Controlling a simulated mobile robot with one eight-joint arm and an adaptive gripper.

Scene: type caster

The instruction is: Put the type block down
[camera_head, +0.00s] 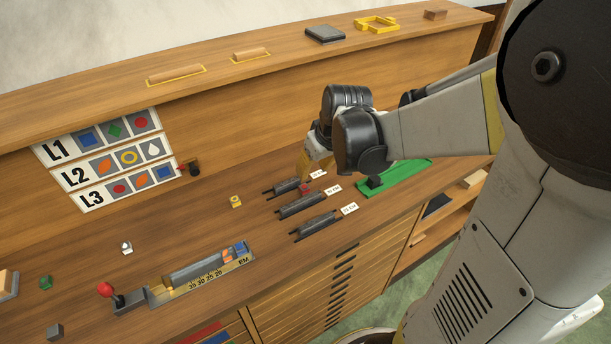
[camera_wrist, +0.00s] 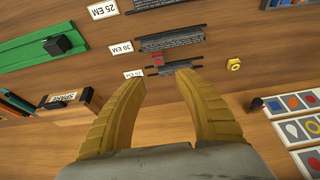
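A small red block (camera_head: 304,189), which I take to be the type block, sits among the dark racks; it also shows in the wrist view (camera_wrist: 158,61). I cannot tell whether it rests on a rack or beside one. My gripper (camera_head: 312,172) is above the far end of the racks, its tan fingers pointing down. In the wrist view my gripper (camera_wrist: 158,82) is open, with a clear gap between the fingertips and nothing held. The red block shows beyond this gap, apart from both fingers.
Dark racks (camera_head: 300,205) with white labels lie on the bench. A yellow block (camera_head: 235,201) stands left of them, a green tray (camera_head: 405,176) right. A composing stick (camera_head: 205,274) holding orange and blue blocks lies in front. Cards (camera_head: 107,158) marked L1 to L3 hang behind.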

